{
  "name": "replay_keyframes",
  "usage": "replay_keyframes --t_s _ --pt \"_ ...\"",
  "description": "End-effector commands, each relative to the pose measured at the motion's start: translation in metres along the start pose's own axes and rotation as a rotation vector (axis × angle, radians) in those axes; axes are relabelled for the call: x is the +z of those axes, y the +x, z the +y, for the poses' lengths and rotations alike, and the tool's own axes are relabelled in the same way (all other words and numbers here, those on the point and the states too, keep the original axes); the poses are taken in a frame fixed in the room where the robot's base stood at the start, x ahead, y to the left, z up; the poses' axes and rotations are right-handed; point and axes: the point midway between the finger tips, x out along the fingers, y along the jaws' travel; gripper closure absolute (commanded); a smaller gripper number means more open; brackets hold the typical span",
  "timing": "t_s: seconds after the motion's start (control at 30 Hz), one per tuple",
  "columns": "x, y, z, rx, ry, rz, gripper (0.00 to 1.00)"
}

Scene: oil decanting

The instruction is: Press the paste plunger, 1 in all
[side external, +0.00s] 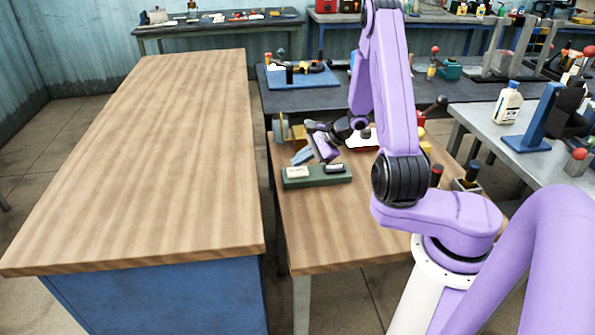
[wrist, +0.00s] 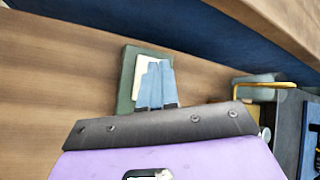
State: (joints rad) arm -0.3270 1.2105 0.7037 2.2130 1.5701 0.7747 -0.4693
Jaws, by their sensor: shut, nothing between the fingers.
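I cannot tell for sure which part is the paste plunger. My gripper (side external: 301,157) is shut and empty, its blue fingers just above the white piece. In the wrist view, the closed fingertips (wrist: 158,65) overlap the white piece (wrist: 140,68) on the green block (wrist: 126,82). I cannot tell whether they touch it. The black piece is hidden there.
A large empty wooden table (side external: 150,150) is at left, across a gap. Several dark and red-topped items (side external: 437,175) stand right of my arm. A white bottle (side external: 507,103) stands on the grey table at right.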

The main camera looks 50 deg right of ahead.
Motion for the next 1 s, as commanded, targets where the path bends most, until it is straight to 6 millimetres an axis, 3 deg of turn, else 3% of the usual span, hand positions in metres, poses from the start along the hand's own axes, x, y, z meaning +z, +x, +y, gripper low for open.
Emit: replay_keyframes --t_s 1.0 --pt "-0.0046 0.0060 0.0042 0.000 0.000 0.000 1.00"
